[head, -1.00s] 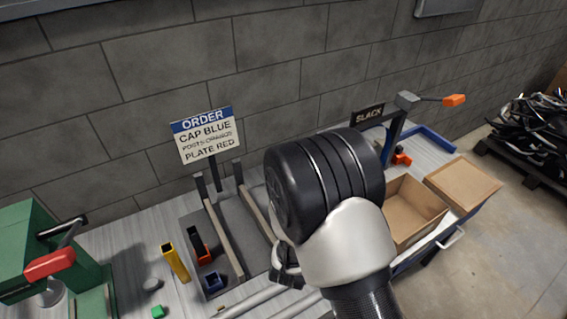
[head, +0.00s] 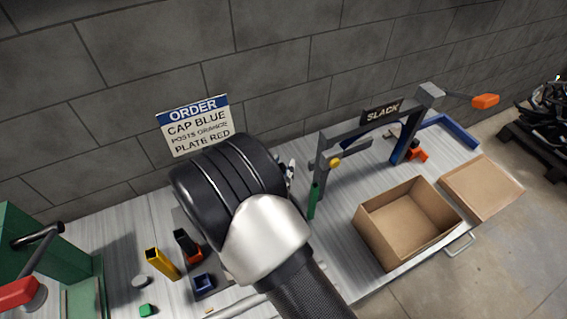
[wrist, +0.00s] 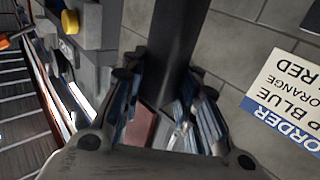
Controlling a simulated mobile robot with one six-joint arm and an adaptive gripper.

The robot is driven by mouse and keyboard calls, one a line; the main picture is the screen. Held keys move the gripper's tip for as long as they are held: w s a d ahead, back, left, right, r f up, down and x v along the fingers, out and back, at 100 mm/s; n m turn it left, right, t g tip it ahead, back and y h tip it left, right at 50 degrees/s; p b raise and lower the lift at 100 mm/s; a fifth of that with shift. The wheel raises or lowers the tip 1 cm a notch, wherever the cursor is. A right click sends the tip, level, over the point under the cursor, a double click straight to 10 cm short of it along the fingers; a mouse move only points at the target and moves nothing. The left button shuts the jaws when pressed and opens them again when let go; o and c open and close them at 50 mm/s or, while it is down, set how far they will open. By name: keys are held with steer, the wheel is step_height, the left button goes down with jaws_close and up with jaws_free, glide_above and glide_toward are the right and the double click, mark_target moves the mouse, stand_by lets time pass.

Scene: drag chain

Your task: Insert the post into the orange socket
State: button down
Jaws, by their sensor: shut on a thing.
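My gripper (wrist: 165,108) is shut on a dark post (wrist: 178,45) that runs up between its fingers in the wrist view. In the head view my arm hides the gripper and the held post almost wholly. An orange socket (head: 196,254) sits on the bench at left of my arm, with a black upright piece (head: 184,241) in or just behind it; I cannot tell which. Another orange piece (head: 418,154) lies at the back right beyond the frame marked SLACK.
A yellow piece (head: 161,263), a blue socket (head: 203,283) and a green block (head: 148,310) stand at lower left. The SLACK frame (head: 345,130), an open cardboard box (head: 375,232) and its flat neighbour (head: 482,188) are at right. An order sign (head: 195,125) stands at the back.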

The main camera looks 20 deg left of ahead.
steer(key=shift+s, duration=0.2)
step_height(320, 180, down, 6)
steer(key=b, duration=0.5)
steer(key=shift+r+b, duration=0.1)
steer(key=shift+b, duration=0.8)
stand_by(1.4)
steer(key=shift+f+b, duration=2.4)
steer(key=shift+f, duration=0.25)
steer(key=c, duration=1.2)
jaws_free()
steer(key=shift+o, duration=0.2)
steer(key=shift+s, duration=0.1)
